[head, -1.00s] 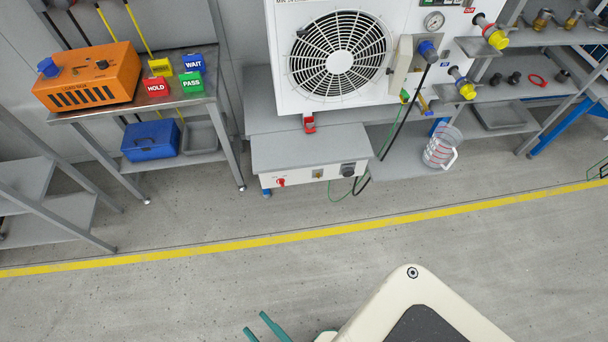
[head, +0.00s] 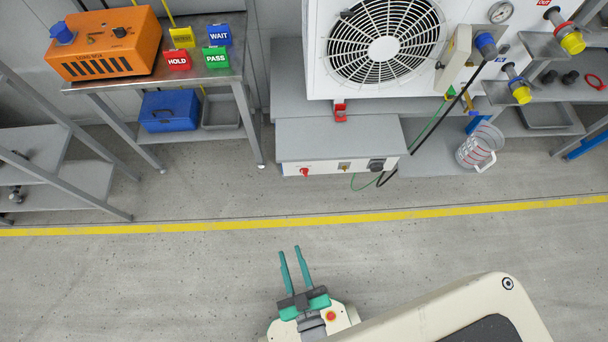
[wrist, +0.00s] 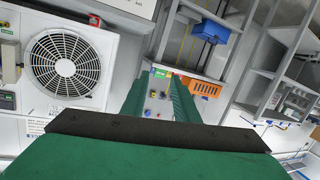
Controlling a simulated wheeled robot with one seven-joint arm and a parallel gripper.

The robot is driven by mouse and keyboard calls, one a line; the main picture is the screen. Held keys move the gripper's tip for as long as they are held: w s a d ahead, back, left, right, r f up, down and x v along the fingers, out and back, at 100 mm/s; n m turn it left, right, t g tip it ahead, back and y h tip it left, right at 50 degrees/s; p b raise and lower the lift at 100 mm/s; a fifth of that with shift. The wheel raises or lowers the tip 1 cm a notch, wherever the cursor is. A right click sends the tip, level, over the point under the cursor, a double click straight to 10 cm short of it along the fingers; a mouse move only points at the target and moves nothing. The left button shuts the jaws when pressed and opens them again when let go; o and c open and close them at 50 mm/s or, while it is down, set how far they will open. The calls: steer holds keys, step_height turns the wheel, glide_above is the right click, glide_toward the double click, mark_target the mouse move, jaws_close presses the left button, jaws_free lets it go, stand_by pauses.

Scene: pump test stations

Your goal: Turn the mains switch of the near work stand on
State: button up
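The near work stand carries a white fan unit (head: 460,90), which also shows at the left in the wrist view (wrist: 105,65). Below it in the head view is a low grey box (head: 335,140) with a pale front panel. A red rotary switch (head: 304,172) sits at the panel's left, a small switch (head: 344,167) in the middle and a black socket-like part (head: 376,165) at the right. The red switch's exact position is too small to read. My gripper (head: 289,250) is open and empty, over the floor in front of the box, its teal fingers pointing toward it.
A table at left holds an orange box (head: 105,48) and several coloured cards; a blue case (head: 169,110) is beneath. A jug (head: 478,148) and hanging cables (head: 420,140) are right of the grey box. Floor around the yellow line (head: 200,227) is clear.

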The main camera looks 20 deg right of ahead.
steer(key=w+d+f+h, duration=0.1)
steer(key=w+d+f, duration=0.25)
steer(key=f, duration=0.25)
steer(key=w+d+f+h, duration=0.1)
steer(key=w+d+f, duration=0.1)
steer(key=w+f, duration=0.35)
steer(key=n+t+h, duration=0.1)
steer(key=n+h, duration=0.1)
glide_toward(304, 175)
steer(key=x, duration=0.7)
steer(key=shift+w, duration=0.9)
steer(key=shift+d, duration=0.1)
jaws_close()
